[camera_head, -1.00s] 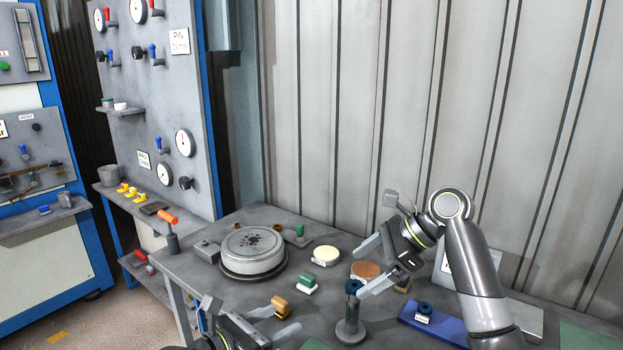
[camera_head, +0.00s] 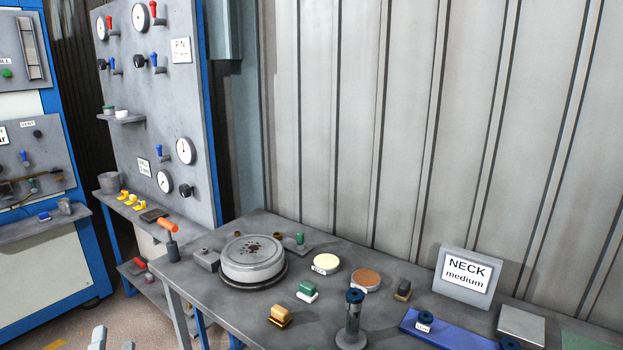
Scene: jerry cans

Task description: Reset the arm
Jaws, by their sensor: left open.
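My left gripper (camera_head: 113,341) shows only as two grey fingertips at the bottom left edge, over the floor in front of the table (camera_head: 225,311). The fingers are apart with nothing seen between them; the rest of that arm is out of frame. My right gripper and arm are not in view.
On the table are a round silver pot (camera_head: 253,259), a yellow block (camera_head: 280,315), a green-topped block (camera_head: 308,291), a dark-capped post (camera_head: 352,320), cream (camera_head: 326,263) and brown (camera_head: 366,279) discs, a blue tray (camera_head: 455,331) and a "NECK medium" sign (camera_head: 467,275). A gauge panel (camera_head: 150,90) stands behind left.

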